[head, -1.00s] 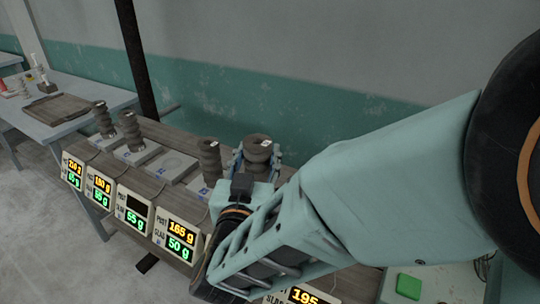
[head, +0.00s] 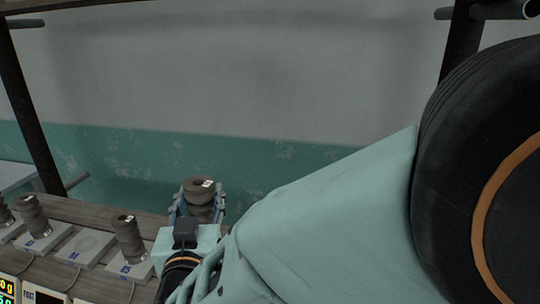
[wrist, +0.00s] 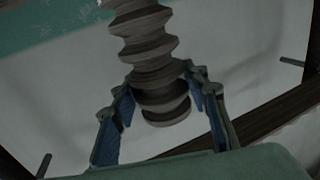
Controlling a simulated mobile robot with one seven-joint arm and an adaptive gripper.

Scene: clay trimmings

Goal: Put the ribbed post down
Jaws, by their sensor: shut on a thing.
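A dark grey-brown ribbed post (head: 201,188) with a small white tag on its top is between the fingers of my gripper (head: 198,205). In the wrist view the ribbed post (wrist: 148,48) runs up out of the frame. My gripper's blue-padded fingers (wrist: 163,92) are shut on it from both sides, near the end that shows there. In the head view its lower part is hidden by my gripper, so I cannot tell how far it is from the bench.
Other ribbed posts stand on pale scale plates to the left: one (head: 130,240) nearest, another (head: 33,216) farther left. Between them an empty scale plate (head: 86,247) is bare. The wooden bench (head: 92,212) runs along the green-and-grey wall. Digital displays (head: 42,294) show at bottom left.

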